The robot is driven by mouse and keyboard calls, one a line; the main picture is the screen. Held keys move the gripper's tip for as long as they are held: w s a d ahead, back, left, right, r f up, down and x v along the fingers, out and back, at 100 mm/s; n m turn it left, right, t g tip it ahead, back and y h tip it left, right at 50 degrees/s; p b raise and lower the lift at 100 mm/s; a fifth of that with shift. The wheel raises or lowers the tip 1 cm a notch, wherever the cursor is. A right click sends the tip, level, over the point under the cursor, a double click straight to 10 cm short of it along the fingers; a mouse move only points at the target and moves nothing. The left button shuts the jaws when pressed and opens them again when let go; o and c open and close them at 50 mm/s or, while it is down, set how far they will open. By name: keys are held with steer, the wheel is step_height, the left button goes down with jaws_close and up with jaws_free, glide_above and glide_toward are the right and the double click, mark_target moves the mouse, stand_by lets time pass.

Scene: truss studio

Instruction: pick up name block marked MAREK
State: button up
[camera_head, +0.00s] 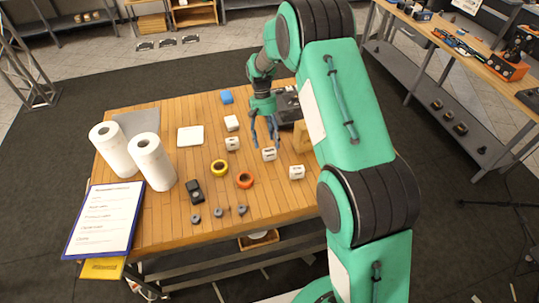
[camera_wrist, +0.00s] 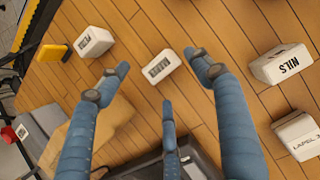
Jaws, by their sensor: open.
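My gripper (camera_head: 265,140) is open and empty above the wooden table, its blue fingers pointing down. In the wrist view the gripper (camera_wrist: 155,90) has its fingers spread around a white name block (camera_wrist: 162,67), which lies below and beyond the fingertips. Its dark lettering is turned and too small to read surely as MAREK. This appears to be the middle block (camera_head: 269,155) in the head view. A block marked NILS (camera_wrist: 281,63) lies to the right. Another white block (camera_wrist: 95,41) lies to the left, its lettering unclear.
A white box marked LAPEL (camera_wrist: 295,135) stands near NILS. A cardboard box (camera_head: 303,137) and a dark case (camera_head: 287,108) stand close to my gripper. Yellow tape (camera_head: 219,168), orange tape (camera_head: 245,180) and two paper rolls (camera_head: 153,162) are farther left.

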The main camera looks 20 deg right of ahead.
mark_target(269, 150)
steer(key=shift+s+f, duration=0.1)
steer(key=shift+f, duration=0.05)
steer(key=shift+x, duration=2.55)
steer(key=c, duration=1.6)
